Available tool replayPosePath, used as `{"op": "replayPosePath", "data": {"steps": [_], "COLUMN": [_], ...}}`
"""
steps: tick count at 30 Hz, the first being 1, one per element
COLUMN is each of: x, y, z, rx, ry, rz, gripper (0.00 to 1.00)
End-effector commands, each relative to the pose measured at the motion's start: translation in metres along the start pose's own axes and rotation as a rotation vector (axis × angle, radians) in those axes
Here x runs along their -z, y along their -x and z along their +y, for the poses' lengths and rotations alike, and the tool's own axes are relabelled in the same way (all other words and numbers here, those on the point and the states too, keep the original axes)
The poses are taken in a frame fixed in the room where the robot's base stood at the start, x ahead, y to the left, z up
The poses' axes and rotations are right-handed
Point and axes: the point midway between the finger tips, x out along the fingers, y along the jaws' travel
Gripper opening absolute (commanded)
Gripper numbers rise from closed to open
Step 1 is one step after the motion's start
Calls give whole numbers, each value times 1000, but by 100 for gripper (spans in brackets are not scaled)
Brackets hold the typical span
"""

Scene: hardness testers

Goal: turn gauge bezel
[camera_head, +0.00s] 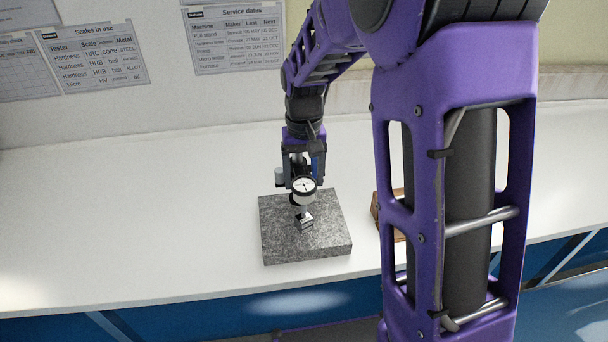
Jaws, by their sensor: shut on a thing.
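The gauge (304,186) has a round white dial with a dark bezel and a dark needle. It sits upright above a small metal block (304,222) on a grey speckled stone plate (275,241). My gripper (303,181) reaches down from behind the gauge, with its fingers at the left and right of the dial. It is shut on the gauge's bezel. The exact contact of the fingers is small and partly hidden behind the dial.
A brown wooden object (377,208) stands right of the plate, mostly hidden by my arm. The white bench (130,220) is clear to the left. Paper charts (95,55) hang on the wall behind. The bench's front edge lies just in front of the plate.

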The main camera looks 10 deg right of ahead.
Motion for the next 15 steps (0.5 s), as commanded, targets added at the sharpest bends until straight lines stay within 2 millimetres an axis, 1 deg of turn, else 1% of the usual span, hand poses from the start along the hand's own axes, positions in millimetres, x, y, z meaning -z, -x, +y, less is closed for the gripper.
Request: {"op": "replayPosePath", "data": {"steps": [14,15], "x": [0,0], "y": [1,1], "z": [0,0], "rx": [1,1], "ry": [-18,-17], "rz": [2,2], "gripper": [17,74]}}
